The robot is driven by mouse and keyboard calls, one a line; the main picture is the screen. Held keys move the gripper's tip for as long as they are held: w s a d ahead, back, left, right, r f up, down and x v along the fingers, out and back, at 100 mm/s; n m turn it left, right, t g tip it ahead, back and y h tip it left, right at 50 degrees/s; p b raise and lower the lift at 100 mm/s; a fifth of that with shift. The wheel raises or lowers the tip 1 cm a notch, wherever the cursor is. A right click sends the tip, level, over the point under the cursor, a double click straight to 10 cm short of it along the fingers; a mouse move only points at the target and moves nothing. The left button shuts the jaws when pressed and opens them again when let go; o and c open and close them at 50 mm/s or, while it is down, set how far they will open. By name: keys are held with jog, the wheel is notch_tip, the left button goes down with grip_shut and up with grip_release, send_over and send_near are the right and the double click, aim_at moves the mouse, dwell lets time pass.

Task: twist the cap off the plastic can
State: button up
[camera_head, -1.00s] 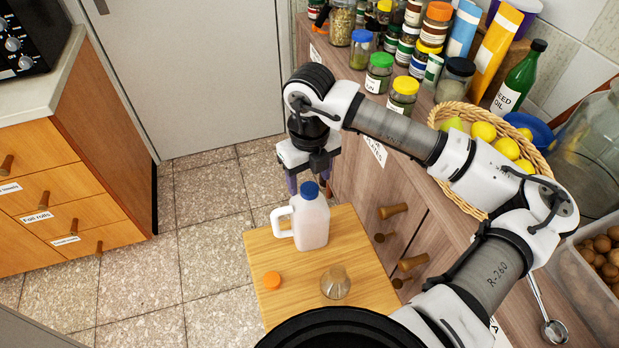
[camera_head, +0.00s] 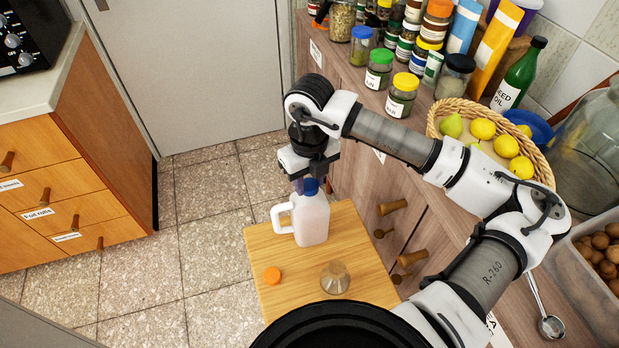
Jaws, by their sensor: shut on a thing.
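The plastic can (camera_head: 311,220) is a whitish jug with a handle on its left, standing upright on a small wooden table (camera_head: 364,262). Its blue cap (camera_head: 310,187) is on the neck. My gripper (camera_head: 309,184) has come down over the can from above and is shut on the blue cap. The fingers partly hide the cap's top.
An orange cap (camera_head: 272,275) and a small clear glass vessel (camera_head: 335,278) stand on the same table in front of the can. To the right is a counter with several jars, a green bottle (camera_head: 519,75) and a wicker fruit basket (camera_head: 441,136). Drawers (camera_head: 50,190) stand at the left.

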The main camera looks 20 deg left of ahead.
jog(key=shift+f+b, duration=0.1)
jog(key=shift+b, duration=0.25)
jog(key=shift+n+b, duration=0.85)
jog(key=shift+n, duration=0.15)
jog(key=shift+n+b, duration=1)
jog(key=shift+n, duration=0.3)
jog(key=shift+b, duration=0.35)
jog(key=shift+n+b, duration=0.45)
jog(key=shift+n, duration=0.15)
jog(key=shift+n+b, duration=1.05)
jog(key=shift+n, duration=0.65)
